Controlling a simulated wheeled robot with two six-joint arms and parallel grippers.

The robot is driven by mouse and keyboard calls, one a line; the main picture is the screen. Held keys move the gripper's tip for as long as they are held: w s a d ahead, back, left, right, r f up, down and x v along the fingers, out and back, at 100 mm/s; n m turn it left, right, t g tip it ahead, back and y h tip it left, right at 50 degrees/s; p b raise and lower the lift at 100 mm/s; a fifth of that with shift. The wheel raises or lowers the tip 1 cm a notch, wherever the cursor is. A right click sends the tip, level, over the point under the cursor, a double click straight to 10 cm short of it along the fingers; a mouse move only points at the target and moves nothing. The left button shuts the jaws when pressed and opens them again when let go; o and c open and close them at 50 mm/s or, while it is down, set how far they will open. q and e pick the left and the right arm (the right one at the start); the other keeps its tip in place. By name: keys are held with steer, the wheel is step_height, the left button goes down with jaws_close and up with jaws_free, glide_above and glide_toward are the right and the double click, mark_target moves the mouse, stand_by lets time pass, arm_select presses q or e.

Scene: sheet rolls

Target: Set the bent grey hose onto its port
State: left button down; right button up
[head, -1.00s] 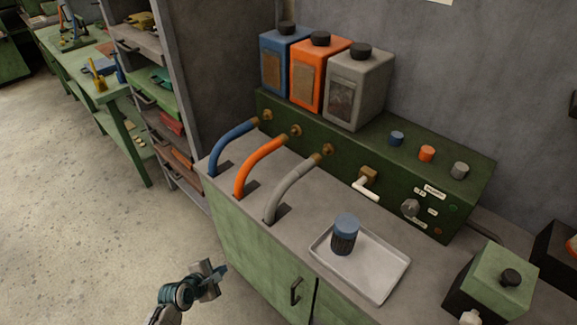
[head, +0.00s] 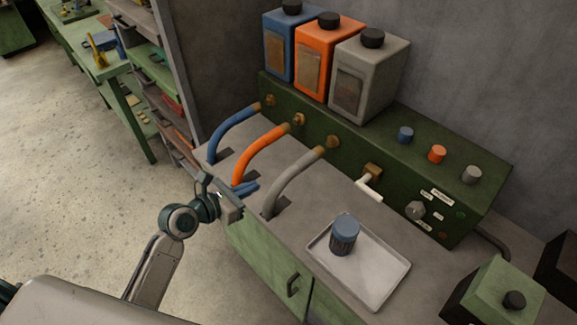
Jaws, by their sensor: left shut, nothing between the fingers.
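The bent grey hose (head: 288,181) rises from a slot in the bench top and curves up to a brass end. That end is close to the brass port (head: 333,142) on the green panel. I cannot tell whether it touches the port or sits on it. My left gripper (head: 247,188) is shut and empty over the front edge of the bench. Its fingers point right, between the foot of the orange hose and the grey hose, apart from the grey one. My right gripper is not in view.
An orange hose (head: 258,151) and a blue hose (head: 228,131) stand left of the grey one. A white lever (head: 369,188) juts out on the right. A tray (head: 375,280) holds a blue-capped jar (head: 345,236). Three canisters (head: 365,78) stand on the panel housing (head: 450,180).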

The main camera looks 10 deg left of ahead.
mark_target(299, 163)
arm_select(q)
steer(key=p+x, duration=0.1)
steer(key=x, duration=0.3)
steer(key=p+x, duration=0.1)
steer(key=x, duration=0.4)
steer(key=r+p+x, duration=0.1)
steer(key=x, duration=0.4)
steer(key=shift+w, duration=0.15)
